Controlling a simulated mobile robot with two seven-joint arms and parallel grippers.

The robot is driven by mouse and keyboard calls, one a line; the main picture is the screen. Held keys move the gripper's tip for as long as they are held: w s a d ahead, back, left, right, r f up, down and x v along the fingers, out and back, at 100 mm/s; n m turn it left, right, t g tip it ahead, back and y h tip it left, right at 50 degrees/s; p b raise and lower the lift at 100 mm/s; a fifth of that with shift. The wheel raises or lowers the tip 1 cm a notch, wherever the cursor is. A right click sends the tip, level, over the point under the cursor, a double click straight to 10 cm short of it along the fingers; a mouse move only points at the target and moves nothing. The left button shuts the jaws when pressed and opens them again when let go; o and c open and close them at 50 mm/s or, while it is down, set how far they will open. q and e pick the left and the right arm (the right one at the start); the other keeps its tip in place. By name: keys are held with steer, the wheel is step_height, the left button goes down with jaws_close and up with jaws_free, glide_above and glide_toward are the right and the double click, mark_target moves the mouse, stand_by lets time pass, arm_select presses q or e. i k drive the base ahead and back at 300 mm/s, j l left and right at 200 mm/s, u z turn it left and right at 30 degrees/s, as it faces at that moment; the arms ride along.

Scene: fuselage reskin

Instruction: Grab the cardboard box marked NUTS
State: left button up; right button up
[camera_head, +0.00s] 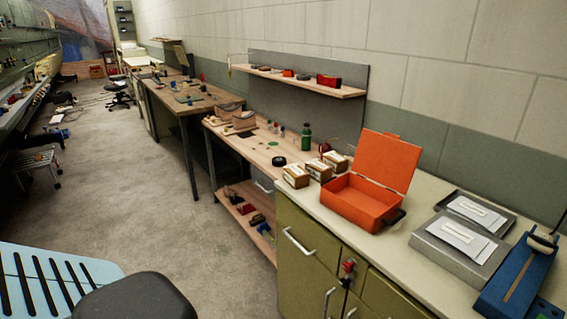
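Three small cardboard boxes stand close together on the cream cabinet top, left of an open orange case. The nearest box (295,176) is at the front left, the second box (318,170) is just behind it to the right, and the third box (336,160) is farthest back. Each has a pale top and brown sides. Their markings are too small to read, so I cannot tell which one says NUTS. Neither of my grippers is in view.
The open orange case (358,203) stands right of the boxes, lid raised. Grey trays (440,254) and a blue tool (517,275) lie farther right. The olive cabinet (305,262) fronts the counter. A wooden workbench (250,150) adjoins it. The concrete floor (135,195) is open at left.

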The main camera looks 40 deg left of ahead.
mark_target(339, 163)
steer(key=i+j+u, duration=0.45)
steer(key=u, duration=0.2)
steer(key=i+j+u, duration=0.1)
steer(key=i+u, duration=0.25)
